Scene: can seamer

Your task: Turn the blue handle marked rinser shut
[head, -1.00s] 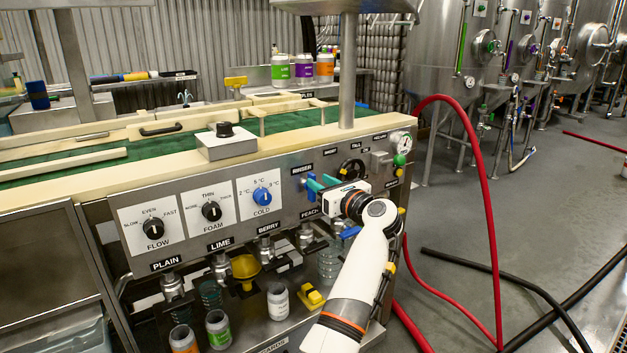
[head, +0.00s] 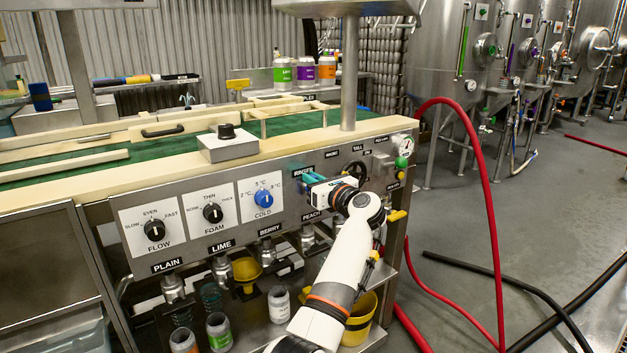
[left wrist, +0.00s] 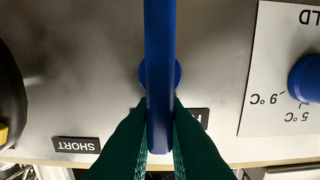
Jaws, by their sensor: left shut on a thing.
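The blue handle (left wrist: 160,45) fills the middle of the left wrist view as a long bar over its round blue hub (left wrist: 175,74). It stands upright in that view, square to the upside-down labels. The dark green fingertips of my left gripper (left wrist: 159,128) lie on both sides of its lower end, shut on it. In the head view my left gripper (head: 312,178) is at the panel just below the RINSER label (head: 302,170), and the handle is mostly hidden there. In the left wrist view the handle and fingers partly cover a label (left wrist: 200,117). My right gripper is not in view.
A blue COLD knob (head: 264,198) is left of the gripper. Cans and a yellow bucket (head: 360,318) stand below the panel. A red hose (head: 487,190) loops at the right.

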